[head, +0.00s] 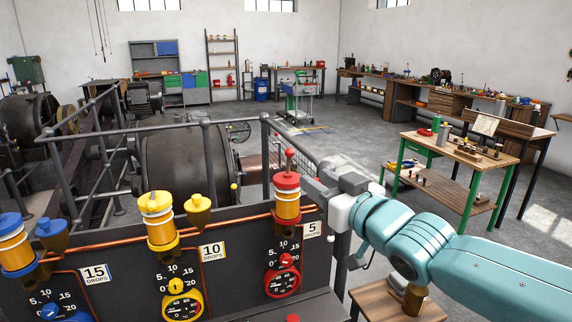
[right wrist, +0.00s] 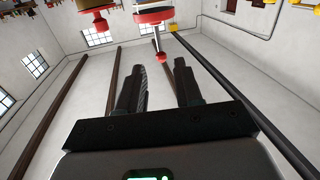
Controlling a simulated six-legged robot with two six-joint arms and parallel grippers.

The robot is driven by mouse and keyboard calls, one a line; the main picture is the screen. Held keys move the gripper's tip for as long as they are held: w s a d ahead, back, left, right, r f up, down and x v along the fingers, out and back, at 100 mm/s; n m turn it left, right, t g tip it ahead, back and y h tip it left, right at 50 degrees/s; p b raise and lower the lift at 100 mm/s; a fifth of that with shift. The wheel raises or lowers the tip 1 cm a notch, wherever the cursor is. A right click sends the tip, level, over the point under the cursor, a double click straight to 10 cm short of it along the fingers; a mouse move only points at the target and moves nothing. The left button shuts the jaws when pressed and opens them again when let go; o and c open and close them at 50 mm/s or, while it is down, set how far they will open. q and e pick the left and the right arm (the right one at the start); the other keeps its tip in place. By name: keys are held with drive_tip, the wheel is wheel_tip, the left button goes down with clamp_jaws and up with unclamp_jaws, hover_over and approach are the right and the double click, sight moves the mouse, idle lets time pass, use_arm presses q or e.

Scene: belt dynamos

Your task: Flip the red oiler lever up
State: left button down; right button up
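The red oiler (head: 287,203) is a red-capped amber cylinder on the dark panel, above the "5 drops" label. Its small lever with a red ball (head: 289,153) shows above the cap. In the right wrist view the ball (right wrist: 161,57) hangs from a thin stem below the red cap (right wrist: 153,14) in the picture. My right gripper (head: 310,172) is close to the right of the red oiler. Its two dark fingers (right wrist: 160,68) are apart, and the ball appears in line with the gap near their tips. I cannot tell whether they touch it. My left gripper is not in view.
A yellow oiler (head: 157,222) and a blue oiler (head: 16,245) stand to the left on the panel (head: 235,270). A red dial (head: 283,280) sits below the red oiler. A grey railing (head: 265,150) runs behind. A workbench (head: 470,150) stands at the right.

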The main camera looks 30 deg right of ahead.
sight(284, 174)
drive_tip(key=w, duration=0.4)
drive_tip(key=w+p, duration=0.1)
drive_tip(key=w, duration=0.7)
drive_tip(key=shift+w+d, duration=0.35)
drive_tip(key=shift+d, duration=0.05)
drive_tip(key=shift+w, duration=0.15)
clamp_jaws()
